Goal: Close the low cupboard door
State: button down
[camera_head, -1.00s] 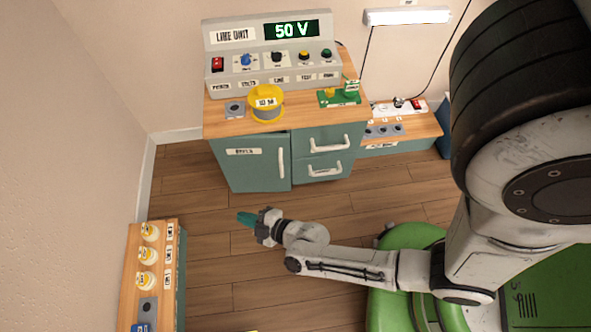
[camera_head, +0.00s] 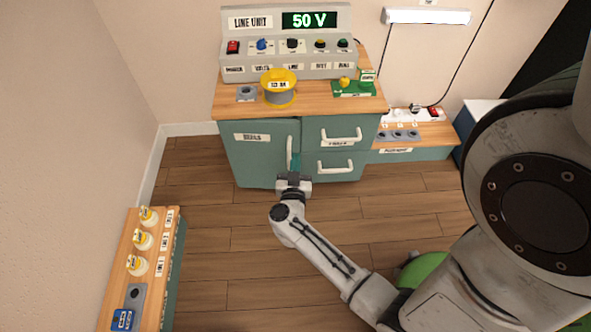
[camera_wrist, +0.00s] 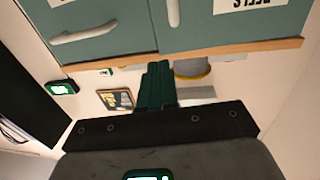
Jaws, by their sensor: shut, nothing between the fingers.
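The low cupboard door (camera_head: 258,160) is teal with a white label and an upright white handle (camera_head: 289,152) near its right edge. It looks flush or nearly flush with the cabinet front; I cannot tell if a thin gap is left. My gripper (camera_head: 295,162) has its teal fingers shut and empty, in front of the door's right edge beside the handle. I cannot tell whether they touch. In the wrist view, which is upside down, the door (camera_wrist: 225,28), the handle (camera_wrist: 173,12) and my gripper's fingers (camera_wrist: 157,85) show.
Two drawers (camera_head: 337,148) with white handles are right of the door. The wooden top (camera_head: 312,103) carries a yellow reel (camera_head: 279,88) and the line unit (camera_head: 265,55). A low bench (camera_head: 438,132) stands at right, another (camera_head: 119,262) at lower left. Floor before the cabinet is clear.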

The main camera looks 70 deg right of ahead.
aim_at(298, 130)
jog(key=b+x, duration=0.3)
jog(key=x, duration=0.6)
jog(key=shift+d, duration=0.25)
jog(key=shift+w+d+r+t+p, duration=0.1)
jog(key=shift+d+r+t+p, duration=0.15)
jog(key=shift+d+p, duration=0.35)
jog(key=shift+w+d+f+n+t, duration=0.1)
jog(key=shift+d+f+n+t, duration=0.15)
jog(key=shift+d+n+t, duration=0.15)
jog(key=shift+a+p, duration=0.15)
jog(key=shift+p, duration=0.15)
